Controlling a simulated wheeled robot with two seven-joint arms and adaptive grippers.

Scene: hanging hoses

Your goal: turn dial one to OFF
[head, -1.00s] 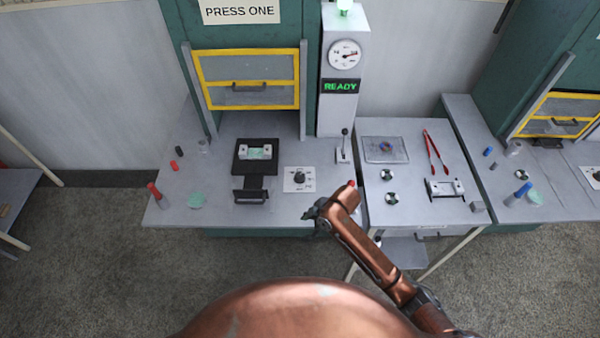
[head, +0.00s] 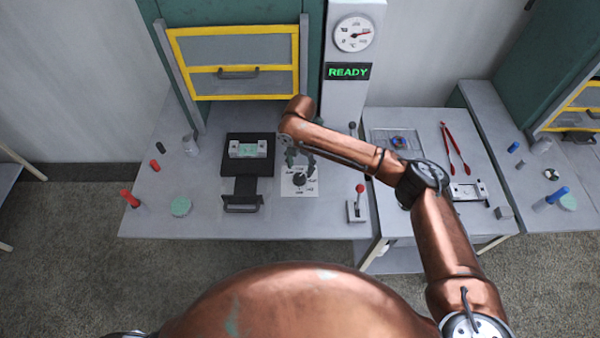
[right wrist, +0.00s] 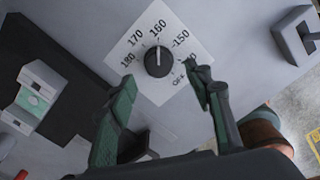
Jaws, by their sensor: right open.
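Dial one (head: 299,178) is a black knob on a white square plate on the press one table, right of the black slide. In the right wrist view the dial (right wrist: 158,61) shows its white mark pointing towards 160; OFF is printed at the plate's lower right. My right gripper (head: 300,163) is above the dial, fingers pointing down. In the right wrist view the open gripper (right wrist: 162,76) has its green-padded fingers apart, one on either side of the dial in the picture, with nothing between them. Contact with the knob does not show. My left gripper is out of view.
A red-knobbed lever (head: 358,205) stands right of the dial, near the table's front edge. The black slide (head: 241,190) with a metal mould (head: 248,149) lies to the left. A READY sign (head: 348,71) is lit behind. The table front between slide and lever is clear.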

